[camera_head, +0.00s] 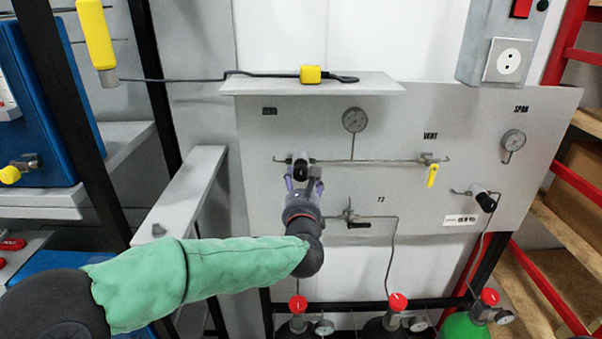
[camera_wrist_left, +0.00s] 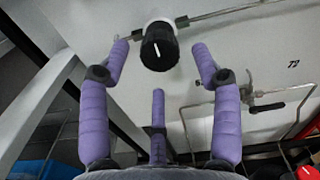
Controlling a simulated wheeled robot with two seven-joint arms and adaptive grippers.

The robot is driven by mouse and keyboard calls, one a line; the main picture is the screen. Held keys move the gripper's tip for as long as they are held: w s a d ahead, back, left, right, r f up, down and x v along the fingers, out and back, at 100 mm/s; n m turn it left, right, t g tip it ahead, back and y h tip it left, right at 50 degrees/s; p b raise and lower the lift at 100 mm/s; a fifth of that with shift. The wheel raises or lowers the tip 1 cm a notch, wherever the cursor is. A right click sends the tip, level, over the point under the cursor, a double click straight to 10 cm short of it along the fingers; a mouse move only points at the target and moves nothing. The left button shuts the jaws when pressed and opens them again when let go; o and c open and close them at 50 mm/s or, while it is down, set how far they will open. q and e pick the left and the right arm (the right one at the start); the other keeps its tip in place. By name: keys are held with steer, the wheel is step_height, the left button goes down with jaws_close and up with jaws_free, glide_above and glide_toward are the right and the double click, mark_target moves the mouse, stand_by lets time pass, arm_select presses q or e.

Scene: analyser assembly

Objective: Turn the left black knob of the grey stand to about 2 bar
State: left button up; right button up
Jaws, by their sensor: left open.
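The left black knob (camera_head: 300,170) sits on the grey stand's panel (camera_head: 270,210), at the left end of a thin horizontal pipe. In the left wrist view the knob (camera_wrist_left: 160,46) is black with a white mark line, in front of a white collar. My left gripper (camera_head: 304,184) is open just below the knob. In the left wrist view its purple fingers (camera_wrist_left: 160,58) stand on both sides of the knob, apart from it. A round gauge (camera_head: 354,120) is above the pipe; its needle is too small to read. My right gripper is not in view.
A yellow valve handle (camera_head: 432,175) and a second black knob (camera_head: 486,202) are to the right. A black-handled valve (camera_head: 357,224) sits close below right of my gripper. A shelf (camera_head: 330,85) juts out above. Red-capped cylinders (camera_head: 398,301) stand below.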

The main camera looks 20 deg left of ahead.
mark_target(301, 176)
arm_select(q)
steer(key=shift+x, duration=2.15)
steer(key=c, duration=1.2)
